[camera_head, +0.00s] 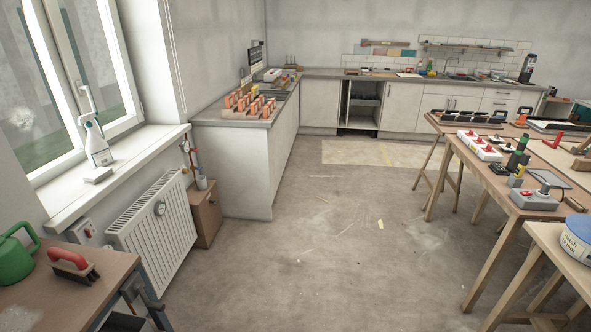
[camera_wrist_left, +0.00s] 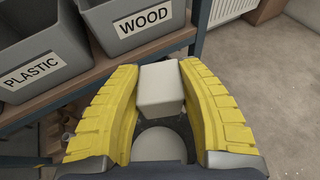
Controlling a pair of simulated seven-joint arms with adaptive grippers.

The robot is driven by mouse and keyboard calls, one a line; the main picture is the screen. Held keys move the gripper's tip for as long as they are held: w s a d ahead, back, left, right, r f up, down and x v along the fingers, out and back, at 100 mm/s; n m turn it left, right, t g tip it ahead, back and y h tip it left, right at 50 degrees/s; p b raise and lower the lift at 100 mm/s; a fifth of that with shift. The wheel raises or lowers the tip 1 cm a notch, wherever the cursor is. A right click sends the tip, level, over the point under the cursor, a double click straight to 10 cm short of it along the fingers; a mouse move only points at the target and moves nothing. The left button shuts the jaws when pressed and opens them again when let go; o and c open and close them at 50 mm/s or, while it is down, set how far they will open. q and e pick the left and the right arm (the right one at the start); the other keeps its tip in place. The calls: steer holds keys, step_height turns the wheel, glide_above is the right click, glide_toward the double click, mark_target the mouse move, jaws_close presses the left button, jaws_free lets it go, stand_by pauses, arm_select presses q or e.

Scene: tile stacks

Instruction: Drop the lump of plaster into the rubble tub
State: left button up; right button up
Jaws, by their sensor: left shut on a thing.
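In the left wrist view, my left gripper (camera_wrist_left: 162,92) has its two yellow fingers shut on a pale, blocky lump of plaster (camera_wrist_left: 160,85). The lump is held between the fingers, in front of the shelf with grey bins. A pale round shape with a dark surround shows below the lump; I cannot tell what it is. No tub marked for rubble can be made out in either view. Neither gripper shows in the head view, and my right gripper is not seen.
Grey bins labelled PLASTIC (camera_wrist_left: 35,55) and WOOD (camera_wrist_left: 140,22) stand on a brown shelf (camera_wrist_left: 85,88). In the head view, a green watering can (camera_head: 14,258) and a red brush (camera_head: 72,264) are on the left bench. The middle floor (camera_head: 330,235) is clear.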

arm_select(q)
steer(key=s+d+f+m+t, duration=0.1)
steer(key=s+f, duration=1)
steer(key=f, duration=0.4)
steer(key=shift+h, duration=0.4)
steer(key=o, duration=1.3)
steer(key=shift+c, duration=0.2)
steer(key=shift+s+d, duration=0.1)
steer(key=v, duration=1.2)
